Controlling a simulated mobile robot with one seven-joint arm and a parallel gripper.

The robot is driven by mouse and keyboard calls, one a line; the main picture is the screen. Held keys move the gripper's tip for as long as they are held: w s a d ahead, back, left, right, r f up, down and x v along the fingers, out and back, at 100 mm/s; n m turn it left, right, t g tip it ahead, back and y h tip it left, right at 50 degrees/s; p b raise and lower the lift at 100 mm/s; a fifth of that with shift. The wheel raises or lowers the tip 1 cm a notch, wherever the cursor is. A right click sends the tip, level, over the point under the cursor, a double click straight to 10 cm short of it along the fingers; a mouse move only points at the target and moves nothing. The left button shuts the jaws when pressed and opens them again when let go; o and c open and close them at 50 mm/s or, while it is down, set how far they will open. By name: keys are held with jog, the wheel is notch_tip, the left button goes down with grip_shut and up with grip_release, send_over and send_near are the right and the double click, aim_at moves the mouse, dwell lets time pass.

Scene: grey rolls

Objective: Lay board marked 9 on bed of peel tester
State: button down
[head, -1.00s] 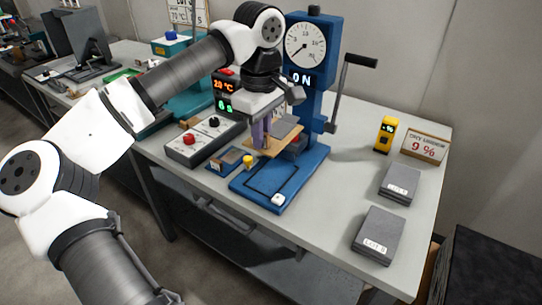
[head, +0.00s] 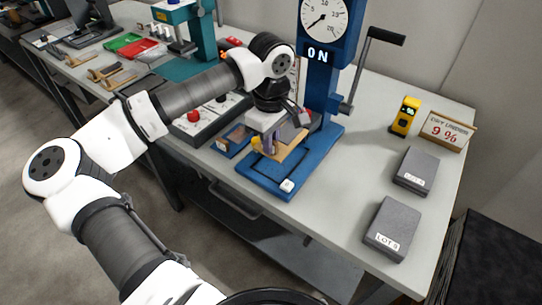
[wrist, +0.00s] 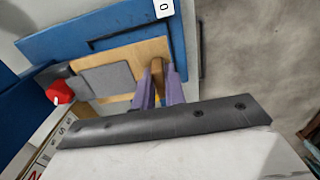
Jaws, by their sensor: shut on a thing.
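The tan board (head: 291,153) with a grey pad (wrist: 107,79) on it is held between the purple fingers of my gripper (head: 268,144). The fingers are shut on its edge, as the wrist view also shows for my gripper (wrist: 157,88). No number is readable on the board. The blue peel tester (head: 319,85) has a flat bed (head: 262,185) with a dark outline and a small white tag. The board is over the rear part of the bed, roughly level. I cannot tell whether it touches the bed.
A grey control box (head: 205,118) and a small blue tray (head: 232,141) stand left of the bed. A red knob (wrist: 59,92) shows by the board. The tester's crank (head: 367,66) sticks out right.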

aim_at(271, 171)
jog(key=shift+f+p, duration=0.45)
jog(key=shift+f, duration=2.9)
jog(key=shift+f, duration=0.15)
jog(key=c, duration=1.5)
grip_release()
jog(key=shift+o, duration=0.2)
notch_tip(271, 171, up, 12)
jog(key=shift+r+b, duration=0.2)
jog(key=shift+b, duration=1.05)
